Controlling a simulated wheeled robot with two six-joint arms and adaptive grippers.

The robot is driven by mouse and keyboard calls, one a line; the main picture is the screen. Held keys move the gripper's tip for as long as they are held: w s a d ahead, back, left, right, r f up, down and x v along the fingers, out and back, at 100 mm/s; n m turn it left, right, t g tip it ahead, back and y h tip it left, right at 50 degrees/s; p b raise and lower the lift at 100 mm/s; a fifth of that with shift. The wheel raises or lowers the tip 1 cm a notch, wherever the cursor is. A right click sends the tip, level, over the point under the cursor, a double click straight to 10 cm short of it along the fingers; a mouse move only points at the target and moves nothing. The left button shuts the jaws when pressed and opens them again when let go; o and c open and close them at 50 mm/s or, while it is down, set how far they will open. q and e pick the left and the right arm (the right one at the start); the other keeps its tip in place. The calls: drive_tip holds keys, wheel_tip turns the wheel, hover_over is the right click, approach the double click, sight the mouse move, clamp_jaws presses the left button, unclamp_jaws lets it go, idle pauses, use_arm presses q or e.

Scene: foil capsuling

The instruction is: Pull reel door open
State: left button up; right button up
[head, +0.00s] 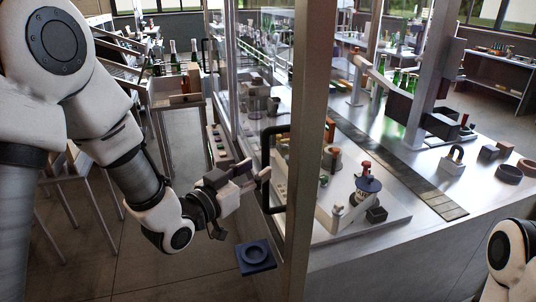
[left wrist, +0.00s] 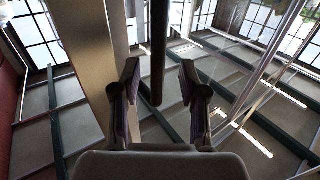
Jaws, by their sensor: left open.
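The reel door's black bar handle (head: 266,168) stands upright on a tall metal post (head: 303,120) at the machine's near corner. My left gripper (head: 250,178) is open at the handle's left side, its fingers pointing towards it. In the left wrist view the dark handle bar (left wrist: 158,45) runs down between the two spread fingers (left wrist: 160,88), with a gap visible on each side. Whether the bar is fully within the finger depth I cannot tell. The door looks closed or nearly so, but its edge is hard to make out. My right gripper is out of view.
A dark blue square pad with a ring (head: 256,256) is below my left gripper. The steel machine table (head: 340,262) lies right of the post. A button panel (head: 218,146) stands left of the handle.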

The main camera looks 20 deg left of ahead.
sight(264, 165)
use_arm(q)
drive_tip(key=x, duration=0.2)
drive_tip(key=p+x, duration=0.1)
drive_tip(key=x, duration=0.1)
drive_tip(key=shift+d+r, duration=0.1)
drive_tip(key=shift+d, duration=0.2)
drive_tip(key=shift+a, duration=0.2)
drive_tip(key=shift+c, duration=0.3)
clamp_jaws()
